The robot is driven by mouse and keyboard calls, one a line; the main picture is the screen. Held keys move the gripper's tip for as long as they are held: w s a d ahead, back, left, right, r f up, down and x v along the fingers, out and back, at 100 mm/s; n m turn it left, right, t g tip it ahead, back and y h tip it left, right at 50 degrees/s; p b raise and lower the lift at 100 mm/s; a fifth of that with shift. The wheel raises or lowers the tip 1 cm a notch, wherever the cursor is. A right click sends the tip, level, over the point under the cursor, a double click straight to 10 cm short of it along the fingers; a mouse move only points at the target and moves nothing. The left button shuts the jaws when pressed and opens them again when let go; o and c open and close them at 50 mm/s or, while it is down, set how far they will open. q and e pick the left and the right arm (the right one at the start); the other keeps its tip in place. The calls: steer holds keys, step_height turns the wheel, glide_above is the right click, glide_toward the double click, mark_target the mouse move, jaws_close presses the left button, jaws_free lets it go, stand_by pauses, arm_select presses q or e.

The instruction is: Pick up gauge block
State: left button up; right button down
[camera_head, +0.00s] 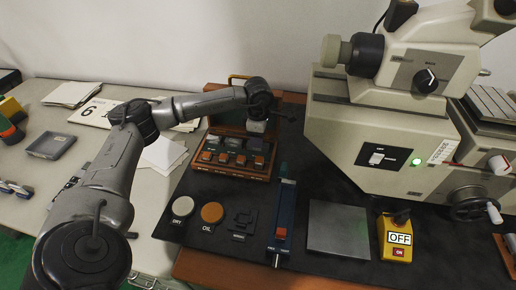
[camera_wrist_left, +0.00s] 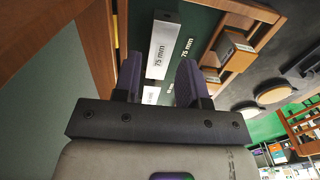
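A gauge block (camera_wrist_left: 163,48), a pale steel bar marked 75 mm, lies on the green lining of the wooden case in the left wrist view. My left gripper (camera_wrist_left: 160,82) points at it with its two dark purple fingers apart, one on each side of the block's near end in the picture. I cannot tell whether they touch it. In the head view my left gripper (camera_head: 257,134) hangs over the back right part of the wooden case (camera_head: 232,172), and its fingers are hard to make out. My right gripper is not in view.
Brown case walls (camera_wrist_left: 95,50) stand close to the left gripper. On the dark mat are a DRY disc (camera_head: 183,206), an OIL disc (camera_head: 212,212), a blue slide tool (camera_head: 283,215), a steel plate (camera_head: 338,230) and a yellow switch box (camera_head: 395,240). A large machine (camera_head: 375,125) stands right.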

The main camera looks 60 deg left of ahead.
arm_select(q)
step_height(320, 180, down, 3)
steer(key=shift+r, duration=0.1)
jaws_close()
stand_by(0.3)
